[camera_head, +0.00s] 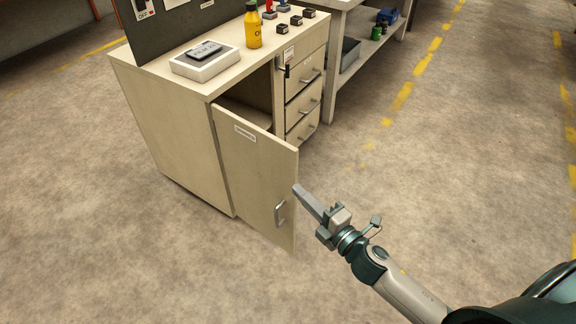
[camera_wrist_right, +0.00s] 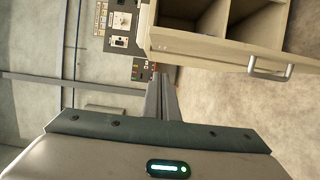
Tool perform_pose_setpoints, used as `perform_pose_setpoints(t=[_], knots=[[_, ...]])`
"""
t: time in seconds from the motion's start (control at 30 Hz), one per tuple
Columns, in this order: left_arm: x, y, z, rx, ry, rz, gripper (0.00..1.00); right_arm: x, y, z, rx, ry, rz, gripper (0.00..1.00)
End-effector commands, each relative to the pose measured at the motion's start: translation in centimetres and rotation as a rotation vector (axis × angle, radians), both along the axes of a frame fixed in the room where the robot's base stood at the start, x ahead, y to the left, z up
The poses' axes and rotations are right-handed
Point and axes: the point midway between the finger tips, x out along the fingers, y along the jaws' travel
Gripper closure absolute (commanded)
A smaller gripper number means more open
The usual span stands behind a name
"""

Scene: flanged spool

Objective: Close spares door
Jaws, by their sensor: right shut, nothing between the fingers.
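The spares door (camera_head: 256,178) is a beige cabinet door with a small label and a metal handle (camera_head: 280,213). It stands swung open from the cabinet (camera_head: 165,135), hinged at its left edge, and the inside of the cabinet shows behind it. My right gripper (camera_head: 297,189) is shut and empty, with its fingertips near the door's free edge, above the handle. I cannot tell whether they touch. In the right wrist view the shut fingers (camera_wrist_right: 162,97) point toward the cabinet, and the door handle (camera_wrist_right: 270,68) shows to their right. My left gripper is not in view.
A yellow bottle (camera_head: 253,26) and a black device on a white box (camera_head: 205,61) stand on the cabinet top. A drawer stack (camera_head: 304,92) is right of the opening. A shelved bench (camera_head: 365,70) stands behind. The floor in front is clear.

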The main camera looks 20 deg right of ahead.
Motion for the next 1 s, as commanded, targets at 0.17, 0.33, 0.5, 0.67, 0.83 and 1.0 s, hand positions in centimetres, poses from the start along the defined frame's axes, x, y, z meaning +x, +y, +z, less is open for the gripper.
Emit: perform_pose_setpoints(t=[0.17,0.33,0.5,0.67,0.83,1.0], knots=[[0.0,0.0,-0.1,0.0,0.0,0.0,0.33,0.2,0.1,0.0,0.002,0.001,0.0,1.0],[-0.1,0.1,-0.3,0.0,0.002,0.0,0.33,1.2,0.4,0.1,0.002,0.0,0.0,1.0],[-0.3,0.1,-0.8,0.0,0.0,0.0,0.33,3.0,1.0,0.1,0.002,0.0,0.0,1.0],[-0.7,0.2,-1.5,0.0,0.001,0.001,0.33,5.5,1.9,0.1,0.003,0.0,0.0,1.0],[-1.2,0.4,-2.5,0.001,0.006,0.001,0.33,8.3,2.8,0.1,0.003,0.0,-0.001,1.0],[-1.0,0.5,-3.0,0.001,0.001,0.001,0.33,10.3,2.1,0.0,-0.001,0.002,-0.002,1.0]])
